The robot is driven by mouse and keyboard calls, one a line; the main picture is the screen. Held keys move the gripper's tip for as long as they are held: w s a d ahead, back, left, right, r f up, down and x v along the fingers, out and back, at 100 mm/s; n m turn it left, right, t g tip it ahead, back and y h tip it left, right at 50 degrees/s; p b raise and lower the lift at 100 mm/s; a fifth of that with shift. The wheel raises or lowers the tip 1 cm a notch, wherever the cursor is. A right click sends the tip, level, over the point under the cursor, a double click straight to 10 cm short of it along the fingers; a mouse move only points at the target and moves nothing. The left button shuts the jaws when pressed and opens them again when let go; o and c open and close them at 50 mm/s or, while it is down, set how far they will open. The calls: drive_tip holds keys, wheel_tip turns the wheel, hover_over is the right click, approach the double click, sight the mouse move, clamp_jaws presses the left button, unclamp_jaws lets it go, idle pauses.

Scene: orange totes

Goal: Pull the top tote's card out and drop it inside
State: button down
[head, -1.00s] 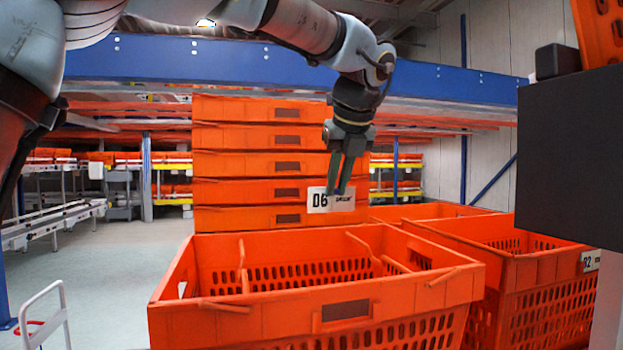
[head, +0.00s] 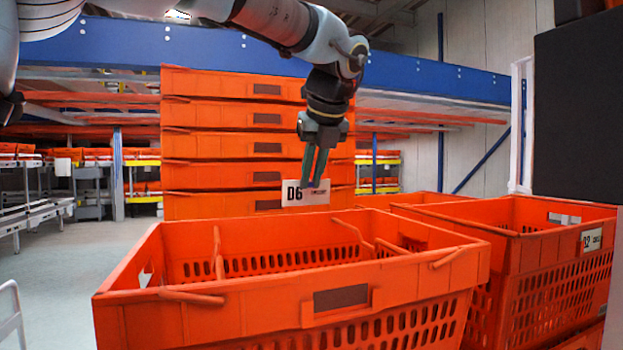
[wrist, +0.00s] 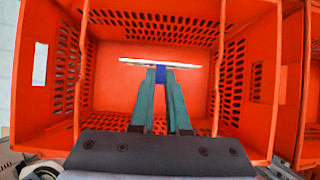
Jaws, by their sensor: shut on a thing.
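My gripper (head: 316,168) points down and is shut on a white card (head: 292,194) marked D6. It holds the card above the open orange tote (head: 205,302) in front. In the wrist view the card (wrist: 135,62) shows edge-on as a thin white strip at the fingertips of my gripper (wrist: 161,74), over the floor of the tote (wrist: 110,100). The tote looks empty in the part I see. The tote's front wall has an empty dark label slot (head: 341,298).
A stack of orange totes (head: 220,145) stands behind. Another tote (head: 560,255) with a D2 card (head: 592,240) stands close on the right. A dark panel (head: 580,120) is at upper right. Open floor (head: 50,265) lies on the left.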

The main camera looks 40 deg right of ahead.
drive_tip(key=shift+f+b, duration=0.6)
drive_tip(key=shift+f, duration=0.3)
drive_tip(key=shift+r, duration=0.1)
drive_tip(key=c, duration=0.8)
unclamp_jaws()
drive_tip(key=shift+s, duration=0.1)
drive_tip(key=v, duration=1)
drive_tip(key=shift+s+a+r, duration=0.15)
drive_tip(key=shift+r, duration=0.15)
